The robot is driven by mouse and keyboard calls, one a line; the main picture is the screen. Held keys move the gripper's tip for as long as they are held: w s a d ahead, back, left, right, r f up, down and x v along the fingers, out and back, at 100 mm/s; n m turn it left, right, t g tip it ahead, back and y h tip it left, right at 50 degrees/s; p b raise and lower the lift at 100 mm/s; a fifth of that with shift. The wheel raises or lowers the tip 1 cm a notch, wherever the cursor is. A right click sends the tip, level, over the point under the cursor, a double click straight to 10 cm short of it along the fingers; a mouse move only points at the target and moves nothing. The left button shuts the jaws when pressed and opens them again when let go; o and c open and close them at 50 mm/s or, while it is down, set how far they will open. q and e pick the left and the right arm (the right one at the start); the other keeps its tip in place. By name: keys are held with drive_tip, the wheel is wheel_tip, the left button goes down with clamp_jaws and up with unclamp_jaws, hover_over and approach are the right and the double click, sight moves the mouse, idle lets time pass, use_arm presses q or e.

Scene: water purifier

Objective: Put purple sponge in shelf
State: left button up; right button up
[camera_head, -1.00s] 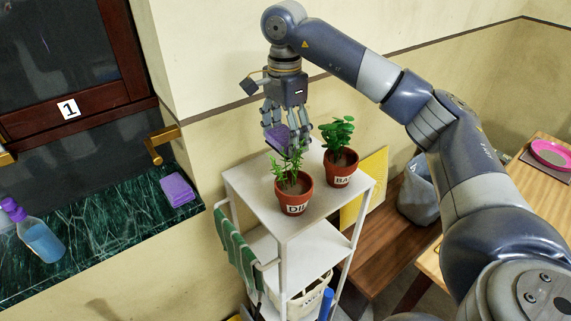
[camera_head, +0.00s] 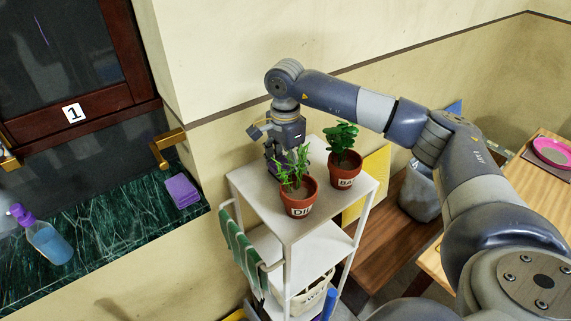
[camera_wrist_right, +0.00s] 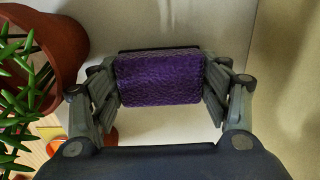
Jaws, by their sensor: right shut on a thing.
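A purple sponge (camera_wrist_right: 160,78) sits between the two fingers of my right gripper (camera_wrist_right: 160,85), which is shut on it. In the head view my right gripper (camera_head: 278,155) is low over the back left of the white shelf's top (camera_head: 250,185), behind the plant labelled DILL or similar. There the sponge is mostly hidden by the gripper and leaves. Whether the sponge touches the shelf top cannot be told. Another purple sponge (camera_head: 182,191) lies on the green marble counter (camera_head: 100,240) at the left. My left gripper is not in view.
Two potted plants, one in front (camera_head: 298,197) and one at the right (camera_head: 343,170), stand on the shelf top close to my gripper. A green towel (camera_head: 240,255) hangs at the shelf's left side. A spray bottle (camera_head: 48,240) stands on the counter.

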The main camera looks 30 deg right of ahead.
drive_tip(key=shift+f, duration=0.1)
drive_tip(key=o, duration=0.6)
drive_tip(key=shift+o, duration=0.7)
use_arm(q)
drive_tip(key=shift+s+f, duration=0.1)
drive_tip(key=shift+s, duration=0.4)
